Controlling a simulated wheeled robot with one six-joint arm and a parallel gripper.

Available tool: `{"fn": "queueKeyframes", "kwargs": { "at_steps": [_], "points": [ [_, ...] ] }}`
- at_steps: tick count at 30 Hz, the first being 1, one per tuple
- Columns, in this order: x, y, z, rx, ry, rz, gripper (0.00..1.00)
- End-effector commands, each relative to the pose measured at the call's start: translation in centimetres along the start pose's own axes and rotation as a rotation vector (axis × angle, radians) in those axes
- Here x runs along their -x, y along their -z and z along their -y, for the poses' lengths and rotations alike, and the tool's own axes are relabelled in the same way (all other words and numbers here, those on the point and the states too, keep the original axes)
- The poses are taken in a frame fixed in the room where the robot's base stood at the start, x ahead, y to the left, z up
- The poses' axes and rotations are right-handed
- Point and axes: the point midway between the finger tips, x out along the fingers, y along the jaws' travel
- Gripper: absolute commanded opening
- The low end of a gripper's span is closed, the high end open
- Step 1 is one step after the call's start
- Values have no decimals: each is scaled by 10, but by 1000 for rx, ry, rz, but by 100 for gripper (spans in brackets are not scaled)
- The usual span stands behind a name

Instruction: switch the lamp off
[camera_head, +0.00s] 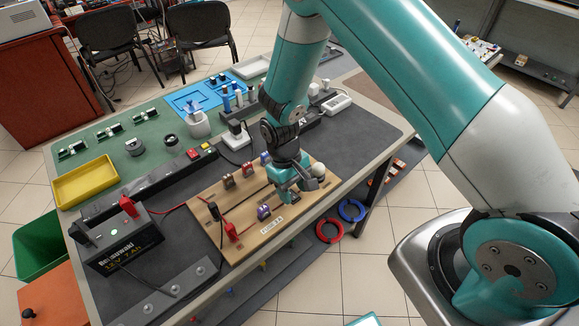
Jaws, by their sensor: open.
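The wooden circuit board (262,232) lies on the near part of the bench. A round whitish bulb (318,169), which looks like the lamp, sits near its right edge; I cannot tell whether it is lit. Small red and purple parts (264,212) are fixed on the board, and I cannot make out which is a switch. Red and black clips (233,231) sit at its left. My gripper (291,198) is open and points down over the board's right part, just left of the bulb. It hides what lies under it, and contact is unclear.
A black battery (120,250) with leads stands at the left front. A long black strip (150,185) with coloured buttons, a yellow tray (85,182), blue trays (205,92) and a white adapter (337,104) share the bench. The dark mat right of the board is clear.

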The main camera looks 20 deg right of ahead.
Motion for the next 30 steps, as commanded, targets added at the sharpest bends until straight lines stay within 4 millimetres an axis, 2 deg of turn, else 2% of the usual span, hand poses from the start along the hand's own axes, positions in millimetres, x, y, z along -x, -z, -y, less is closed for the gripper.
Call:
{"fn": "queueKeyframes", "kwargs": {
  "at_steps": [5,12,18,24,30],
  "points": [
    [33,2,0,0,0,-9,49],
    [96,2,0,0,-1,-8,49],
    [139,1,0,0,-1,-6,49],
    [162,0,0,0,0,-2,49],
    [168,0,0,0,0,-1,49]
  ]
}}
